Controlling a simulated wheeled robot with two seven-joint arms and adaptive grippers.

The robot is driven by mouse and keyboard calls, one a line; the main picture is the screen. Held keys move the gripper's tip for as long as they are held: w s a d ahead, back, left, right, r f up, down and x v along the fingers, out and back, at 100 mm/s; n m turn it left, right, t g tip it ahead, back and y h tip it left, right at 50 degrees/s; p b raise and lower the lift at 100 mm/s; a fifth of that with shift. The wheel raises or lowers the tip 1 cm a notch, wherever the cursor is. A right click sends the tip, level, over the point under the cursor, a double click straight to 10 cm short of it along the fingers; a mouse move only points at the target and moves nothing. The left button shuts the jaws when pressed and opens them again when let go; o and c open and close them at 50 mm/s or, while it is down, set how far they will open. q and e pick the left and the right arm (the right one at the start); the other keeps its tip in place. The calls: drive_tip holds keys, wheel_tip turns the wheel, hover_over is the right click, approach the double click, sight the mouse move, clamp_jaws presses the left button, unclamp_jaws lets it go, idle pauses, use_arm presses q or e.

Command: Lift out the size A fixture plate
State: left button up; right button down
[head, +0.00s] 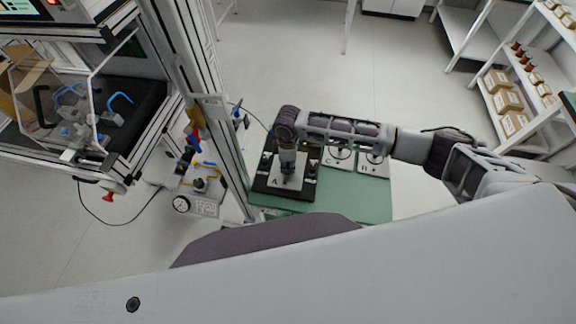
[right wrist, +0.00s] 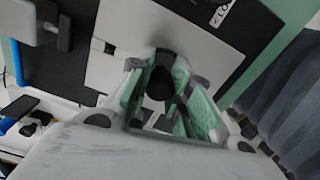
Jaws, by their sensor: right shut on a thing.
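The size A fixture plate (head: 276,181) is a light grey plate marked "A", lying in a black base (head: 300,193) on the green table. It also shows in the right wrist view (right wrist: 112,72) as a grey plate with a dark round knob (right wrist: 160,80) standing up from it. My right gripper (head: 287,172) points down over the plate's middle. In the right wrist view, its green-padded fingers (right wrist: 160,95) are shut on the knob. The plate appears to rest in the base; a small gap under it cannot be ruled out. My left gripper is not in view.
Two more light plates with dark handles, a nearer one (head: 337,159) and a farther one (head: 374,165), lie right of the base. The green table (head: 350,200) is bare in front. A metal frame post (head: 225,150) stands close on the left. Shelves with boxes (head: 505,100) are far right.

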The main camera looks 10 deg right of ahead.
drive_tip(key=shift+r, duration=0.2)
drive_tip(key=shift+r+b, duration=0.45)
drive_tip(key=shift+r, duration=4.45)
